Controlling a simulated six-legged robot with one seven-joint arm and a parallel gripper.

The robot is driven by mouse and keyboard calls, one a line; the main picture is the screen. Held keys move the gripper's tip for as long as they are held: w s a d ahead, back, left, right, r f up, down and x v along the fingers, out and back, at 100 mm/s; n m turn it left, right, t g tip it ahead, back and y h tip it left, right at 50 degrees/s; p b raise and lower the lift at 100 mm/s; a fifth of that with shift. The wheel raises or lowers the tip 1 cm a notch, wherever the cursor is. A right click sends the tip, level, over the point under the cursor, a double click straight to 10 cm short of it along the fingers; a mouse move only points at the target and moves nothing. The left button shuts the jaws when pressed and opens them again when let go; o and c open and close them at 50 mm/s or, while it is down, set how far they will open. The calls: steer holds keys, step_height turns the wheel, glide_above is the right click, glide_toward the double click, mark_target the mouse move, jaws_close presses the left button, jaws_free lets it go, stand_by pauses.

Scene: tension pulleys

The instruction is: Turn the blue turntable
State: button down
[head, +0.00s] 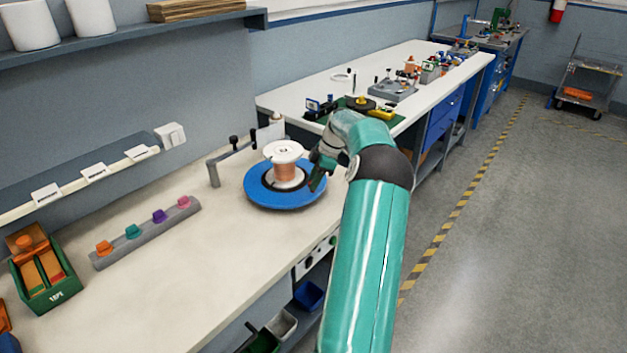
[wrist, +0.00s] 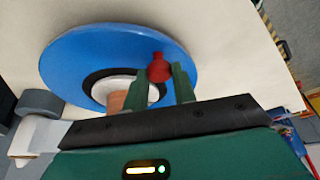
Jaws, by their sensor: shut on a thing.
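The blue turntable (head: 284,202) is a flat disc lying on the white bench, with a black ring at its middle. A white-flanged spool wound with copper wire (head: 286,172) stands upright on its centre. In the wrist view the turntable (wrist: 70,62) fills the upper left, and the spool (wrist: 118,101) is partly hidden by my gripper. A red knob (wrist: 159,68) stands near the disc's edge. My gripper (wrist: 163,82) has its two green fingers on either side of the knob and is shut on it. In the head view my gripper (head: 318,176) is at the disc's right side.
A black-knobbed lever stand (head: 213,170) is behind the turntable. A grey rail with several coloured pegs (head: 148,233) and a green bin (head: 46,274) lie to the left. Bare bench (head: 200,275) lies in front. Another bench with equipment is beyond.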

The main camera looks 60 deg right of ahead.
stand_by(0.3)
steer(key=c, duration=1.2)
jaws_free()
steer(key=shift+o, duration=0.2)
steer(key=v, duration=1.3)
steer(key=shift+r, duration=0.35)
steer(key=shift+s+d, duration=0.1)
